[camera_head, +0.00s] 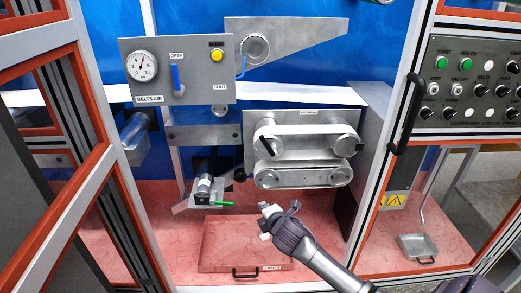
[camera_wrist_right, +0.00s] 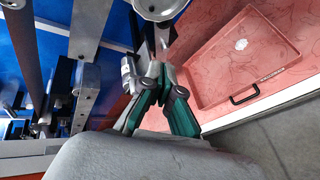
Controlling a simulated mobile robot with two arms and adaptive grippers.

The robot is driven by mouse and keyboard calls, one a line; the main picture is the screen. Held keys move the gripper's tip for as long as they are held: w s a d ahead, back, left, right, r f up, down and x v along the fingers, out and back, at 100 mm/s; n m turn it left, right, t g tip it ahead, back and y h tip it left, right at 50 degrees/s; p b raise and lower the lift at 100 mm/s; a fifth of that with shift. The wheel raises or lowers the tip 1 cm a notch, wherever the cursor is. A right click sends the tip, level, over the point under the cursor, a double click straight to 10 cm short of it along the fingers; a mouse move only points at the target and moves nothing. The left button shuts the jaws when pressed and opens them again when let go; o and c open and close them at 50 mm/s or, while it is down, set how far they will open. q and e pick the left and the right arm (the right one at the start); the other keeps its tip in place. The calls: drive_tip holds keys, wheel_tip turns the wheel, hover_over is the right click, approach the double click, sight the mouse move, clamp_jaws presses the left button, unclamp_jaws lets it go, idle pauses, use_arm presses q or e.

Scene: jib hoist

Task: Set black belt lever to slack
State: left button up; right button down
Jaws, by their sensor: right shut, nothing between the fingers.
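A black lever (camera_head: 268,147) sits on the left pulley of the upper belt, on a grey metal plate (camera_head: 300,120) behind the door frame. It lies tilted across the pulley, and the small label on the plate is too small to read. My right gripper (camera_head: 276,212) is below the lower belt, in front of the plate and apart from the lever. It is shut and empty; its fingers also show in the right wrist view (camera_wrist_right: 152,78). My left gripper is not in view.
A red tray (camera_head: 225,240) with a black handle lies below. A gauge panel (camera_head: 205,92) hangs above left. Door posts (camera_head: 385,130) bound the opening on the right, beside a switch panel (camera_head: 470,110).

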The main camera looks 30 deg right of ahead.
wheel_tip(320, 180, up, 15)
drive_tip(key=w+n+t, duration=0.1)
drive_tip(key=n+t, duration=0.1)
drive_tip(key=n, duration=0.1)
drive_tip(key=shift+w+a+r+t+h, duration=0.2)
drive_tip(key=shift+a+t+h, duration=0.1)
drive_tip(key=shift+t+h, duration=0.1)
approach(260, 149)
drive_tip(key=w+a, duration=0.4)
drive_tip(key=w, duration=0.1)
drive_tip(key=d+r+p, duration=0.1)
drive_tip(key=s+d+r+p, duration=0.1)
drive_tip(key=d, duration=0.1)
drive_tip(key=shift+r, duration=0.4)
